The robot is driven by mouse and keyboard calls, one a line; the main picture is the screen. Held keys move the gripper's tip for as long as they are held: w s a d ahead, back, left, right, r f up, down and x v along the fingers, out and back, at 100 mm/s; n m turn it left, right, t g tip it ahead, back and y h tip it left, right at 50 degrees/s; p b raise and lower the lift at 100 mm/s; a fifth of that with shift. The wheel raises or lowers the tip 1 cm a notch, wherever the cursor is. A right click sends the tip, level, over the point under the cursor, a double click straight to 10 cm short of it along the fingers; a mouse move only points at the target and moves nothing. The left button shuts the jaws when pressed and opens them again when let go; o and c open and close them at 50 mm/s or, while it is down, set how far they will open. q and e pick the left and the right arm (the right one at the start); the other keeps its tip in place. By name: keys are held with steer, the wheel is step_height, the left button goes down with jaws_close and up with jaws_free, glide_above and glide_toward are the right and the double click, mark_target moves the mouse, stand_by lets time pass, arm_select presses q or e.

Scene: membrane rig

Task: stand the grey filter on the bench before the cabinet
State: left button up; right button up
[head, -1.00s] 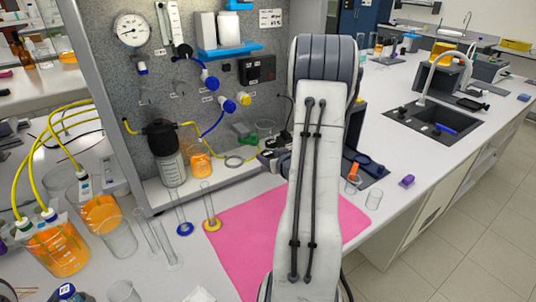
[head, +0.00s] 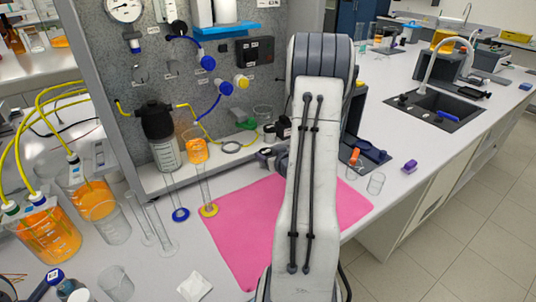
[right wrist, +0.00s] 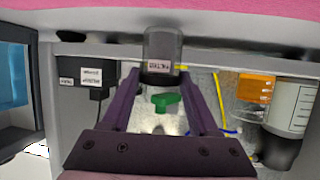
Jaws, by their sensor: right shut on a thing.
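The grey filter (right wrist: 163,45) is a smoky, see-through cylinder with a dark cap and a white label. In the right wrist view it sits between the tips of my right gripper (right wrist: 162,72), whose purple fingers are shut on it. The cabinet (head: 232,75) has a speckled grey back panel and a pale floor. In the head view my right arm hides the filter and most of the gripper, close to the cabinet's right front. Whether the filter touches any surface cannot be told. My left gripper is not in view.
A pink mat (head: 240,220) covers the bench (head: 225,282) before the cabinet. Glass cylinders with blue (head: 180,214) and yellow (head: 208,210) bases stand left of it. A green valve (right wrist: 166,101) and a black adapter (right wrist: 85,73) show beyond the gripper. Orange-filled beakers (head: 50,238) stand at left.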

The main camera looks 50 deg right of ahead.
steer(key=shift+f+b, duration=0.55)
steer(key=shift+f, duration=0.1)
steer(key=o, duration=1.5)
steer(key=b+v, duration=0.1)
steer(key=v, duration=0.7)
steer(key=shift+s, duration=0.15)
steer(key=b, duration=0.4)
steer(key=shift+s+a+r+b, duration=0.2)
steer(key=shift+s+b, duration=0.1)
steer(key=shift+s, duration=0.1)
steer(key=shift+s+a+r+b, duration=0.3)
steer(key=shift+s+b, duration=0.2)
steer(key=shift+b, duration=0.35)
steer(key=shift+s+d, duration=0.1)
